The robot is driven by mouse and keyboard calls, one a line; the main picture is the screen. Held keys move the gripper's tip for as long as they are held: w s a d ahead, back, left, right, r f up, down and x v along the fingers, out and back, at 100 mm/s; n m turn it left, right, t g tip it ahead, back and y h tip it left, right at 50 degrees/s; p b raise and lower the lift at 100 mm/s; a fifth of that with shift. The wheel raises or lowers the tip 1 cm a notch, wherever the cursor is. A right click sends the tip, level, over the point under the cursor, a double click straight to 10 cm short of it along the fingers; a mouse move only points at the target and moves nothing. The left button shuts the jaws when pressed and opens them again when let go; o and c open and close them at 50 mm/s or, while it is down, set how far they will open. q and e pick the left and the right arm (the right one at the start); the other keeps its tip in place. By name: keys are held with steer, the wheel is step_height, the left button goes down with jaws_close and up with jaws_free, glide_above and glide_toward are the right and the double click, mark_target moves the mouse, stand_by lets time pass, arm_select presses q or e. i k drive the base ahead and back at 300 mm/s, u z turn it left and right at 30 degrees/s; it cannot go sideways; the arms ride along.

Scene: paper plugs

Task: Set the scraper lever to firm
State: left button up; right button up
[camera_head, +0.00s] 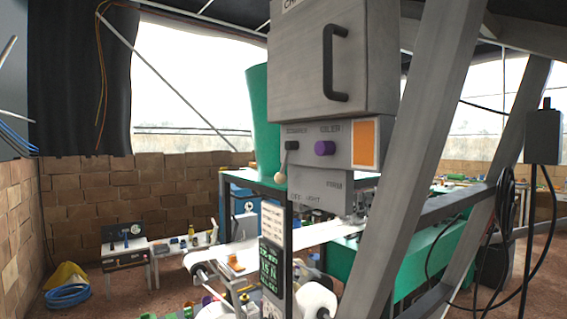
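A grey control panel (352,185) hangs under a large grey cabinet in the middle of the view. A lever with a pale round knob (280,177) sits at the panel's left edge. It hangs from a dark pivot (291,145) and points down, tilted slightly left. Small lettering above the pivot seems to read scraper. Lettering below seems to read off and light, with another word to the right that may be firm; it is too small to be sure. Neither of my grippers is in view.
A purple knob (324,148) and an orange square (364,144) lie right of the lever. The grey cabinet (360,60) has a black handle. A slanted steel beam (425,150) stands close on the right. A dark display post (272,260) and a white paper roll (316,300) are below.

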mark_target(280, 178)
steer(key=u, duration=0.05)
steer(key=i, duration=0.85)
steer(key=z, duration=0.55)
